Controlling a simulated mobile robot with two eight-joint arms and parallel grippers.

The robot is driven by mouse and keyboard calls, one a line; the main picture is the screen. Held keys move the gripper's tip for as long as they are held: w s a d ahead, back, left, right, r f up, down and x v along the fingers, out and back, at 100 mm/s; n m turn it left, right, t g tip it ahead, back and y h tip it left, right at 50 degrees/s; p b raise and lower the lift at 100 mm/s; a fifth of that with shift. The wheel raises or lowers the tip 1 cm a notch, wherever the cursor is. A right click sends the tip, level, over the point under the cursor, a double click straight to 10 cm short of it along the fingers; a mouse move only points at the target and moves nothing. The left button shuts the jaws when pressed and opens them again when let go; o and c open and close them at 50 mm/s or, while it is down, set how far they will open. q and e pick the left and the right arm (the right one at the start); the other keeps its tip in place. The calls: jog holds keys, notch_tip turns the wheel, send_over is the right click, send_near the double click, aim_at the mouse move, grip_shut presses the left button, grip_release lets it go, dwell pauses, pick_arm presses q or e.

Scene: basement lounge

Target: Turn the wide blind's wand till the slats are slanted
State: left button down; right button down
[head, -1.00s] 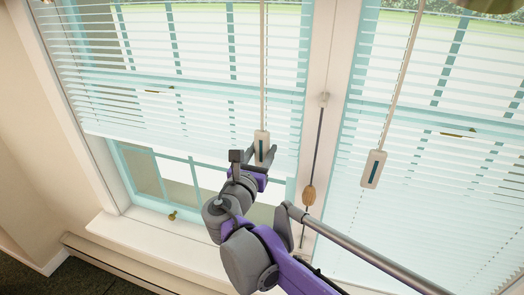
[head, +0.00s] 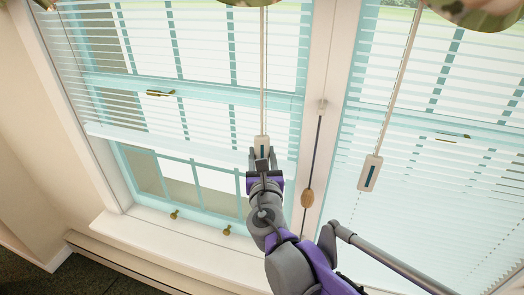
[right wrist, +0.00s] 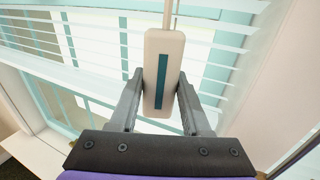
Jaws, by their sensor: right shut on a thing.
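Two white slatted blinds hang side by side, the left one (head: 110,92) and the right one (head: 430,215). I cannot tell from width alone which is the wide one. The left blind's slats show gaps, with the window frame visible through them. Its wand (head: 263,75) hangs down to a pale handle (head: 262,142) with a dark teal stripe. My right gripper (head: 262,160) is shut on that handle from below. In the right wrist view the handle (right wrist: 163,45) stands upright between the two grey fingers (right wrist: 160,98). My left gripper is not in view.
The right blind's own wand handle (head: 370,173) hangs free to the right. A dark cord with a wooden toggle (head: 307,198) hangs by the white post between the windows. A white sill (head: 165,240) lies below, and camouflage cloth (head: 485,12) shows at the top.

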jog(key=shift+c, duration=1.8)
grip_release()
